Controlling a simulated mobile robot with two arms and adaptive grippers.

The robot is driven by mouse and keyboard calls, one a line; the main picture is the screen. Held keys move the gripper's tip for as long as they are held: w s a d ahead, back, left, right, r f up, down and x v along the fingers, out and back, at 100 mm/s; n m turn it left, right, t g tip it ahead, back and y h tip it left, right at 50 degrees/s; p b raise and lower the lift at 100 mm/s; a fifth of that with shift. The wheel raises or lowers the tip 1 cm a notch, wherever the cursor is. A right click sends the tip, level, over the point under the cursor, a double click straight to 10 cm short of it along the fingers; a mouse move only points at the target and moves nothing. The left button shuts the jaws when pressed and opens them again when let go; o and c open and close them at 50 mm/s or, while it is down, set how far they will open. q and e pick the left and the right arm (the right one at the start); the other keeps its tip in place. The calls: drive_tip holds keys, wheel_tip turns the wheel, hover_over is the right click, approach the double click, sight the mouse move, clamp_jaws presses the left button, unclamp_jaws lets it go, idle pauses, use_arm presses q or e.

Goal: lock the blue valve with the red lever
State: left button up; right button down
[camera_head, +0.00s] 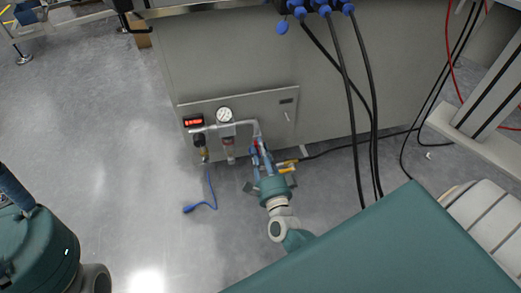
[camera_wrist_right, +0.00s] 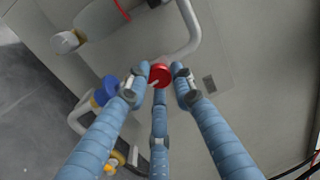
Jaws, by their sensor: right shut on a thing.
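The red lever (camera_wrist_right: 159,74) shows its round red end between the fingertips in the right wrist view. My right gripper (camera_wrist_right: 158,84) is shut on it, with blue segmented fingers on both sides and one below. The blue valve part (camera_wrist_right: 106,91) is just left of the fingertips, partly covered by the left finger. In the head view my right gripper (camera_head: 260,154) is at the right end of the pipe on the machine's lower panel. It hides most of the valve and lever there. My left gripper is not in view.
The grey cabinet panel (camera_head: 270,104) carries a round gauge (camera_head: 224,115), a red display (camera_head: 193,121) and a pipe (camera_head: 236,124). Black hoses (camera_head: 356,110) hang at the right. A blue cord (camera_head: 211,190) lies on the open floor at the left.

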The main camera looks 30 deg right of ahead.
drive_tip(key=shift+d+m, duration=0.2)
drive_tip(key=shift+m, duration=0.8)
drive_tip(key=c, duration=1.5)
unclamp_jaws()
drive_tip(key=shift+s, duration=0.1)
drive_tip(key=shift+o, duration=0.2)
drive_tip(key=v, duration=0.7)
drive_tip(key=shift+s, duration=0.2)
drive_tip(key=shift+a, duration=0.15)
